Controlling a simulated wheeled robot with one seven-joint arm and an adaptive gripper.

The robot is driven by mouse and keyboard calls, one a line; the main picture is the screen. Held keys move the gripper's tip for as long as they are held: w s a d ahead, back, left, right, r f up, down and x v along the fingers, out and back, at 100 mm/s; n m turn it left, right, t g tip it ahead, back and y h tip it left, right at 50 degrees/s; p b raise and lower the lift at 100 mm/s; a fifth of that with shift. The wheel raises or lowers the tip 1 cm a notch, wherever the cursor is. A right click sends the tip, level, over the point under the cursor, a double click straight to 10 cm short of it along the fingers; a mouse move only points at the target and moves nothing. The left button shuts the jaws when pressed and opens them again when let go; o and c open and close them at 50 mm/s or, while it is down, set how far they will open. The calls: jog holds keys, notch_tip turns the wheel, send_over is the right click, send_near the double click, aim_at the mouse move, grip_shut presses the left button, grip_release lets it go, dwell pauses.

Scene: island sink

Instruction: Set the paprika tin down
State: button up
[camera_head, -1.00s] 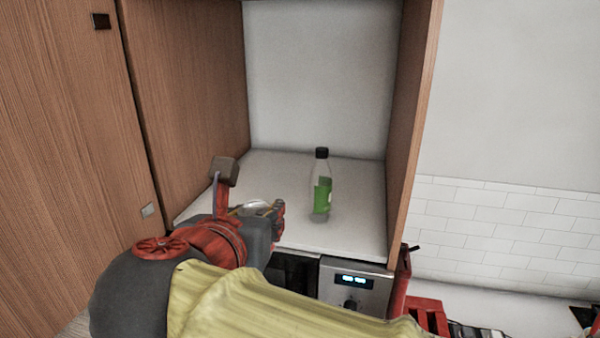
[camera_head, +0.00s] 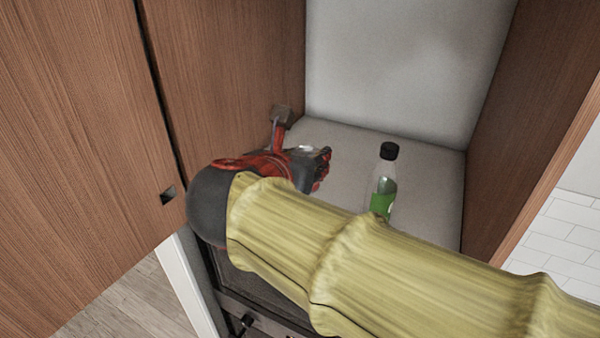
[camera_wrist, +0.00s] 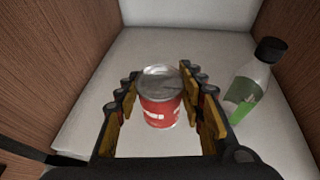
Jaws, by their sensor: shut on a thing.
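The paprika tin (camera_wrist: 160,97) is red with a silvery lid and a pale label. It stands roughly upright between the fingers of my gripper (camera_wrist: 163,112) in the wrist view. My gripper is shut on it. In the head view my gripper (camera_head: 308,160) is inside the cabinet niche, near its left wall, with the tin mostly hidden behind the fingers and only a bit of pale lid showing. The tin is over the light shelf surface (camera_head: 345,140). I cannot tell whether its base touches that surface.
A clear bottle (camera_head: 384,185) with a black cap and green label stands right of my gripper; it also shows in the wrist view (camera_wrist: 248,85). Wooden walls close the niche at left (camera_head: 230,60) and right (camera_head: 530,120). The shelf behind the tin is clear.

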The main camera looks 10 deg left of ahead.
jog(key=w+a+f, duration=0.1)
jog(key=w+f, duration=0.1)
jog(key=f, duration=0.1)
jog(key=w+a+f+p, duration=0.1)
jog(key=w+f, duration=0.1)
jog(key=f, duration=0.1)
jog(key=w+a+f, duration=0.1)
jog(key=w+f, duration=0.1)
jog(key=f, duration=0.1)
jog(key=shift+w+a+f+p, duration=0.1)
jog(key=shift+a+f+p, duration=0.2)
jog(key=shift+a+p, duration=0.1)
jog(key=shift+d+f, duration=0.1)
jog(key=shift+f, duration=0.05)
jog(key=shift+f, duration=0.2)
jog(key=o, duration=1.2)
jog(key=shift+c, duration=0.2)
jog(key=shift+r, duration=0.15)
